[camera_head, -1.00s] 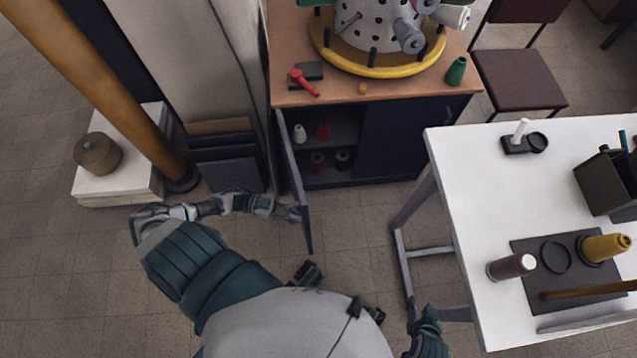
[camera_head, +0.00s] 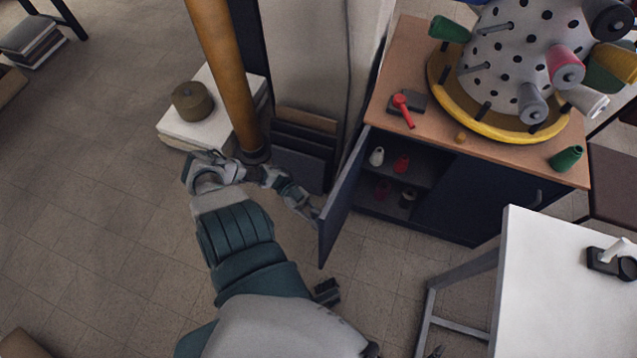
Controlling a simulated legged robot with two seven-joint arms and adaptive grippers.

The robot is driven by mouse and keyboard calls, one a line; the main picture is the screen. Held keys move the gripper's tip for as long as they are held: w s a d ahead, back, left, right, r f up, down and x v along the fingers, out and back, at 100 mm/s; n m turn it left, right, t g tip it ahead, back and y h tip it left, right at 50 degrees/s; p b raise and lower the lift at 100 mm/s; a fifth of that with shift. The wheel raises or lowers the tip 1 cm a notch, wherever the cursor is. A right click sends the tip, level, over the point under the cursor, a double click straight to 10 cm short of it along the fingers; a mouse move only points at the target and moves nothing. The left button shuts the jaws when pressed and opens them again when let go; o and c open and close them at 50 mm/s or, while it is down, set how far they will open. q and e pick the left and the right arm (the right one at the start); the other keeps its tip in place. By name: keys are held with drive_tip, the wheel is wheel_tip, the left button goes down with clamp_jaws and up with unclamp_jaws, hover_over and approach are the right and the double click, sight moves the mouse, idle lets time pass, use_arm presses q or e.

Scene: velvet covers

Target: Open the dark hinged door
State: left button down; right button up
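The dark hinged door (camera_head: 342,203) is the left door of a dark cabinet (camera_head: 462,203) with a wooden top. It stands swung well out from the front, hinged at the cabinet's left side. My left gripper (camera_head: 310,208) is at the outer, left face of this door, close to its free edge. Its fingertips are small and dark here, so I cannot tell if they touch the door or how far they are apart. My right gripper is not in view.
Spools (camera_head: 401,163) stand on shelves inside the cabinet. A dotted drum (camera_head: 520,60) with spools stands on top. A white table (camera_head: 545,270) is at the lower right. A brown pole (camera_head: 222,70) and white block (camera_head: 205,128) stand left. Floor before the door is clear.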

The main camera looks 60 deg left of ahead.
use_arm(q)
drive_tip(key=c, duration=1.2)
unclamp_jaws()
drive_tip(key=shift+w+a+r, duration=0.1)
drive_tip(key=shift+w+a, duration=0.25)
drive_tip(key=shift+w, duration=0.25)
drive_tip(key=shift+o, duration=0.3)
drive_tip(key=shift+s+f, duration=0.1)
drive_tip(key=shift+f, duration=0.1)
drive_tip(key=shift+d, duration=0.1)
drive_tip(key=v, duration=1.2)
drive_tip(key=shift+s, duration=0.1)
drive_tip(key=shift+f, duration=0.1)
